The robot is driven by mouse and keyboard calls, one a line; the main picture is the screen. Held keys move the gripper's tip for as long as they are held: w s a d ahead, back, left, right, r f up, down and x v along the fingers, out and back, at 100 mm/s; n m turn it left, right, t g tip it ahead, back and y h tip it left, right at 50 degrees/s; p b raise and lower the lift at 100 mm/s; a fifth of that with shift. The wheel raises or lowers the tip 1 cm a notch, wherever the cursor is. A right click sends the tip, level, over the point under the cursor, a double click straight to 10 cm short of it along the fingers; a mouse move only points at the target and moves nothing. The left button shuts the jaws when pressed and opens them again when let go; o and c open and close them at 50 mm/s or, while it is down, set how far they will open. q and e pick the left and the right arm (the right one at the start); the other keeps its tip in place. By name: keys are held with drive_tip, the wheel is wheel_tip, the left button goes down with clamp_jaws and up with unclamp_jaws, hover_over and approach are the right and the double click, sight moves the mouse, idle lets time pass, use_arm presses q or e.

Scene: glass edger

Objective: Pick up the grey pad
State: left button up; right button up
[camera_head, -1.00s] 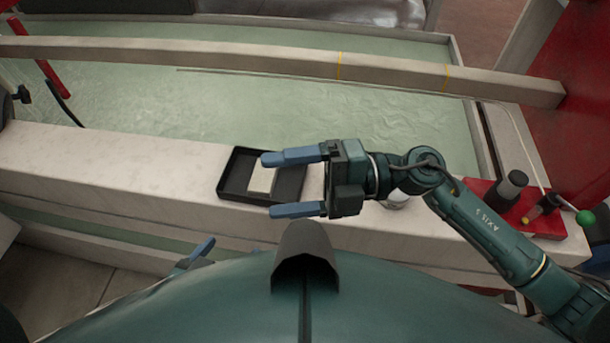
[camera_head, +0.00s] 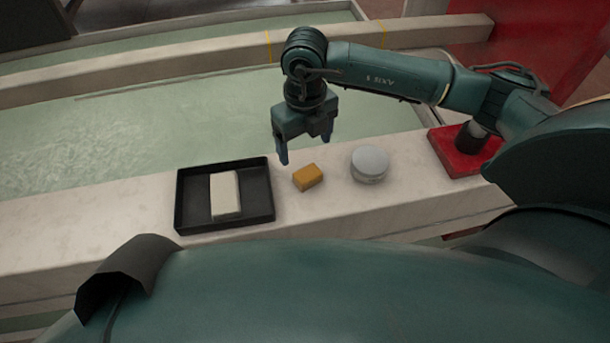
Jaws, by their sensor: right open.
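A pale grey-white rectangular pad (camera_head: 225,194) lies flat inside a shallow black tray (camera_head: 262,217) on the pale stone ledge. It is the only pad-like grey thing I see. My right gripper (camera_head: 305,148) is open and empty, with its blue fingers pointing down. It is to the right of the tray and above the ledge's far edge, just behind a small orange-yellow block (camera_head: 308,177). It is apart from the pad. My left gripper is not in view.
A round grey-white lidded container (camera_head: 369,164) stands right of the orange block. A red base (camera_head: 455,155) with a dark cylinder is further right. Behind the ledge lies a greenish water trough (camera_head: 150,135) with a long beam (camera_head: 170,62) across it. The ledge (camera_head: 95,235) left of the tray is clear.

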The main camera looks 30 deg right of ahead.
wheel_tip(320, 180, down, 8)
drive_tip(key=shift+s+f, duration=0.1)
idle(0.4)
drive_tip(key=c, duration=1.1)
drive_tip(key=shift+r, duration=0.2)
